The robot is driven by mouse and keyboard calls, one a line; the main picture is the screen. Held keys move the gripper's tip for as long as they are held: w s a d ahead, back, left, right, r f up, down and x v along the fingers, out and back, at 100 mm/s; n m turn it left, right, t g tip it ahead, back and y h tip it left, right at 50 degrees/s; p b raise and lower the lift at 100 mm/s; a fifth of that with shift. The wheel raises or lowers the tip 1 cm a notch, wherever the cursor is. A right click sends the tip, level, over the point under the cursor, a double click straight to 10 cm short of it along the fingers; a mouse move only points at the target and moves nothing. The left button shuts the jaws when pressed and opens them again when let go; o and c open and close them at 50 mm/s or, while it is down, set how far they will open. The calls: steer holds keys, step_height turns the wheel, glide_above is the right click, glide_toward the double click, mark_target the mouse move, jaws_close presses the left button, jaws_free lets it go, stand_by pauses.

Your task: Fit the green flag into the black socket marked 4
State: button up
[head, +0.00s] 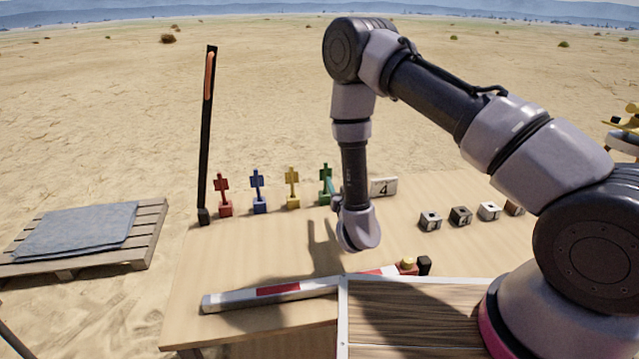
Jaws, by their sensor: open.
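The green flag (325,182) stands upright in the back row of the table, at the right end of the flags. My gripper (336,197) is at the end of the downturned arm, close beside the green flag; its fingers are small and partly hidden by my wrist. It is open, and whether it touches the flag cannot be told. Several small block sockets stand in a row at the right. The darkest, a black socket (460,215), is second from the left; its mark is too small to read surely.
Red (223,196), blue (258,193) and yellow (292,188) flags stand left of the green one. A tall black post (206,140) rises at the table's left. A red-and-white bar (310,285) lies across the front. Table between bar and flags is largely clear.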

mark_target(326, 176)
steer(key=shift+n+y, duration=0.5)
steer(key=shift+n, duration=0.1)
steer(key=w+a+f, duration=0.2)
steer(key=shift+w+a, duration=0.35)
steer(key=shift+a, duration=0.05)
steer(key=shift+f+x, duration=0.1)
steer(key=shift+x, duration=1.4)
steer(key=shift+f+x, duration=0.15)
steer(key=shift+x, duration=1.4)
steer(key=shift+d, duration=0.1)
jaws_close()
